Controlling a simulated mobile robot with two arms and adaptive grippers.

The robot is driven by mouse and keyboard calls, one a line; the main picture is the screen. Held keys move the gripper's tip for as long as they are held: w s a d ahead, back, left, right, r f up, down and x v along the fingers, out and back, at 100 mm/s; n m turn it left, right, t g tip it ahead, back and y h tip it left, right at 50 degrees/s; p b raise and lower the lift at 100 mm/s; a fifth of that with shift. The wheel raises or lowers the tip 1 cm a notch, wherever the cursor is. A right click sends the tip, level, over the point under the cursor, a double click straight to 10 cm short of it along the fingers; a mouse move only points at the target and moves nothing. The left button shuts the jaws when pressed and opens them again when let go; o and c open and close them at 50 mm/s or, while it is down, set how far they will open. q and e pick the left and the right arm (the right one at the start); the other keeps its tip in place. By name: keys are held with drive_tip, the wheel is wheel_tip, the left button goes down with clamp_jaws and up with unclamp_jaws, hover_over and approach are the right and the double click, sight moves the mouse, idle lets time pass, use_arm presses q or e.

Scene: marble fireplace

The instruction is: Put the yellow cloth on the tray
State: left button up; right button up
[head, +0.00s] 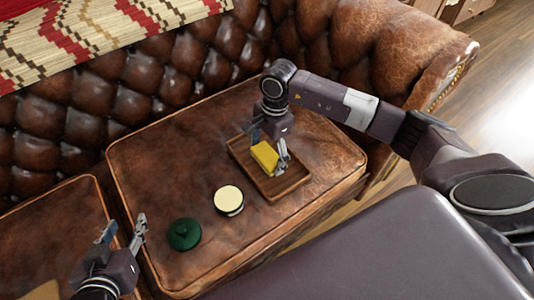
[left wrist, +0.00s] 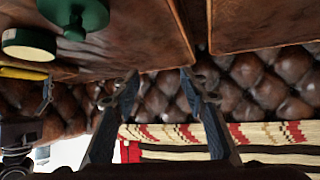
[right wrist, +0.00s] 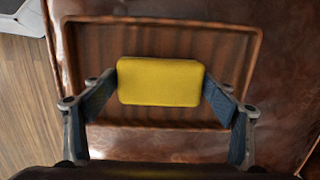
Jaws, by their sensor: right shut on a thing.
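The yellow cloth (head: 265,156) is a folded block between the fingers of my right gripper (head: 268,148). In the right wrist view the cloth (right wrist: 160,82) spans the gap between both fingertips, which press its two short ends. The wooden tray (head: 287,188) lies on the leather seat cushion, directly beneath the cloth. In the right wrist view the tray rim (right wrist: 160,21) surrounds the cloth. I cannot tell whether the cloth touches the tray floor. My left gripper (head: 124,232) is open and empty, over the left part of the sofa; its spread fingers also show in the left wrist view (left wrist: 158,85).
A round cream-topped dark green container (head: 229,200) and a green lid with a knob (head: 184,234) sit on the cushion left of the tray. The tufted sofa back (head: 150,75) rises behind, with a striped blanket (head: 100,35) over it.

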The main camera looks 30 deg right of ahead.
drive_tip(key=o, duration=1)
